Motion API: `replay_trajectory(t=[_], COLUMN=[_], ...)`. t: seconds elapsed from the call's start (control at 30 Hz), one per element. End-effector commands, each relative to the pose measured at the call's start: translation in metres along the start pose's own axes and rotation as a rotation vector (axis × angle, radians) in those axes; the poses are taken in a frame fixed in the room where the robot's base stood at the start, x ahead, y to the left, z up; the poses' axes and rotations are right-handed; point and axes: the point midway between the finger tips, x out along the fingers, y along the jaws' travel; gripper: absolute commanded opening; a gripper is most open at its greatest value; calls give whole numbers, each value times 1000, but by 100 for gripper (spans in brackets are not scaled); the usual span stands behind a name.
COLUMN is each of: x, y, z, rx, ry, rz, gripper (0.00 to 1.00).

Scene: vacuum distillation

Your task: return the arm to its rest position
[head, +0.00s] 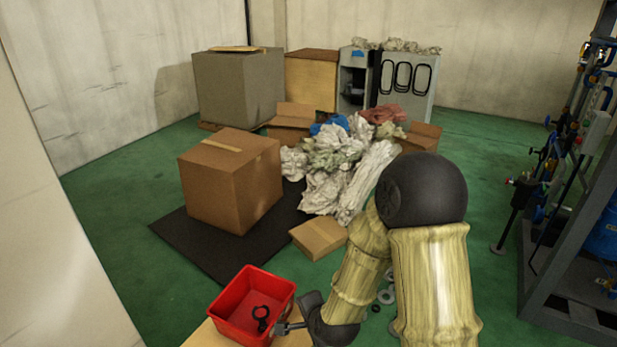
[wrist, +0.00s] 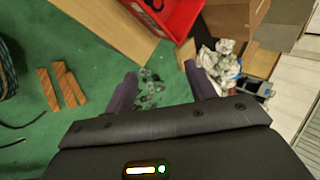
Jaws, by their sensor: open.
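My arm, with its black elbow and wood-patterned links, reaches down and forward in the lower right of the head view. My gripper (head: 291,327) is beside the right wall of a red bin (head: 229,297) in the head view. In the wrist view my gripper (wrist: 163,82) has its two dark fingers spread apart with nothing between them but green floor and small scattered parts beyond. The red bin also shows at the top of the wrist view (wrist: 182,12). A black ring-shaped part (head: 261,316) lies inside the bin.
The bin stands on a wooden surface (head: 204,336). A large cardboard box (head: 228,185) sits on a black mat (head: 190,246), beside a heap of crumpled plastic (head: 335,165). A small carton (head: 318,238) lies nearer. A metal rack (head: 575,230) with pipes stands right. Green floor is open between.

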Motion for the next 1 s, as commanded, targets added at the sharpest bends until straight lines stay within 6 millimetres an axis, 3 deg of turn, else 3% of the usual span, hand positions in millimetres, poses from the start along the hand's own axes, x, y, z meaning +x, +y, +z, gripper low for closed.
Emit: replay_trajectory(t=[0.3, 0.6, 0.73, 1.0], x=[-92, -185, -200, -200], y=[16, 49, 57, 58], z=[-61, -91, -93, -93], rx=[-600, -1018, -1081, -1087], ry=[-23, -183, -226, -233], rz=[253, 449, 476, 478], gripper=[55, 55, 55, 55])
